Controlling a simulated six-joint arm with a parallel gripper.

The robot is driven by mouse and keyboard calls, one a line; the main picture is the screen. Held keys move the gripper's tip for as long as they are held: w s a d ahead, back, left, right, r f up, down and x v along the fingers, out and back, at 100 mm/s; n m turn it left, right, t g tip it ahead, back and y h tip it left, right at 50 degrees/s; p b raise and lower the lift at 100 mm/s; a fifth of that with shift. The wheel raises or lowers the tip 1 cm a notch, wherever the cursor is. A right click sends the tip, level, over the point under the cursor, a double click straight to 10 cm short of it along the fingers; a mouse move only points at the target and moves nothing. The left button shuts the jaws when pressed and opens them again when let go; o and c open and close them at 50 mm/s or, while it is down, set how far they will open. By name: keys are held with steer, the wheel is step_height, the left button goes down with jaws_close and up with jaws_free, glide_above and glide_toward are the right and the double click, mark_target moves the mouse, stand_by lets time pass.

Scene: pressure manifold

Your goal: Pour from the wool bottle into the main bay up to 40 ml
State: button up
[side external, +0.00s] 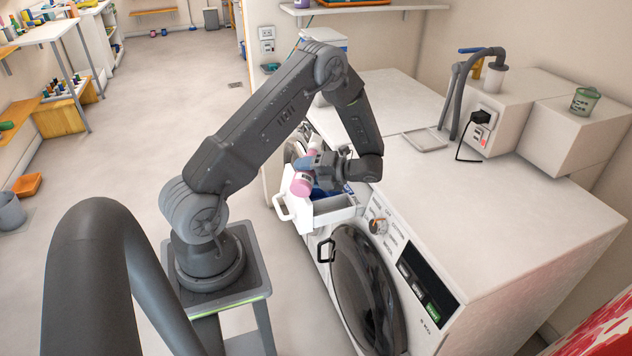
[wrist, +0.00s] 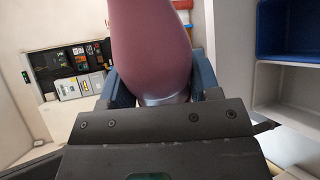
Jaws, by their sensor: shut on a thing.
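The pink bottle (side external: 301,186), which I take as the wool bottle, is held tilted above the open white detergent drawer (side external: 338,213) of the washing machine. My gripper (side external: 318,170) is shut on it. In the wrist view the mauve bottle body (wrist: 150,45) stands between the blue fingers of my gripper (wrist: 165,92). The drawer shows at the right of the wrist view (wrist: 283,92), with a blue compartment or insert (wrist: 290,30) in it. The bottle's mouth, any stream, and the liquid level in the main bay are hidden or too small to tell.
The washing machine (side external: 470,190) has a dark round door (side external: 366,285) below the drawer. A grey hose (side external: 458,90) and a white box with a socket stand at the back of its top. A green cup (side external: 585,101) sits on another white box. Open floor lies to the left.

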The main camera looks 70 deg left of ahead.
stand_by(0.5)
steer(key=shift+d+r+n+y, duration=0.1)
steer(key=shift+r+n+y, duration=0.5)
steer(key=shift+r+n, duration=0.5)
steer(key=n, duration=0.1)
steer(key=a+n+y, duration=0.1)
steer(key=n, duration=0.1)
steer(key=w+r+n, duration=0.1)
steer(key=shift+a+t, duration=0.3)
steer(key=shift+t, duration=0.1)
steer(key=n, duration=0.1)
steer(key=n+y, duration=0.1)
steer(key=n, duration=0.1)
steer(key=shift+s+d+r+y, duration=0.15)
steer(key=shift+d+r+y, duration=0.05)
steer(key=shift+y, duration=0.1)
steer(key=n, duration=0.4)
steer(key=shift+f+g+y, duration=0.2)
steer(key=shift+g+y, duration=0.1)
steer(key=shift+y, duration=0.1)
steer(key=shift+r, duration=2.95)
steer(key=shift+f, duration=3)
